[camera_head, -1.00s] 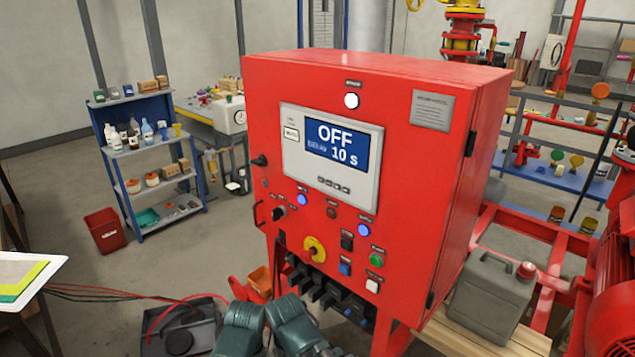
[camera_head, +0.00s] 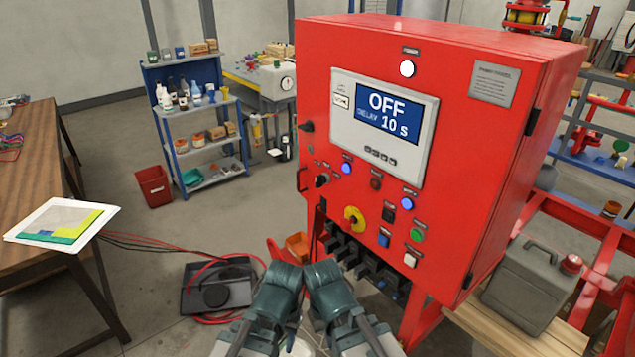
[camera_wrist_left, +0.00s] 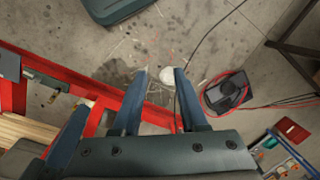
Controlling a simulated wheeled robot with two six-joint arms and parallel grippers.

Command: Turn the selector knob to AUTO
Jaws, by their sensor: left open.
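The selector knob (camera_head: 321,181) is a small black knob low on the left of the red cabinet's front (camera_head: 460,130), left of the yellow-and-red rotary switch (camera_head: 353,217). Its labels are too small to read. The display (camera_head: 388,116) above reads OFF, delay 10 s. In the left wrist view my left gripper (camera_wrist_left: 161,75) points down toward the floor, its two fingers apart with nothing held. It is away from the knob. Both my arms show at the bottom middle of the head view, below and in front of the cabinet. My right gripper's fingers cannot be made out.
A wooden workbench (camera_head: 35,180) with a white tray stands at left. A black tray (camera_head: 215,285) with red cables lies on the floor. A blue shelf (camera_head: 200,130) stands behind. A grey jerrycan (camera_head: 530,285) is right of the cabinet. Open floor lies left of the cabinet.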

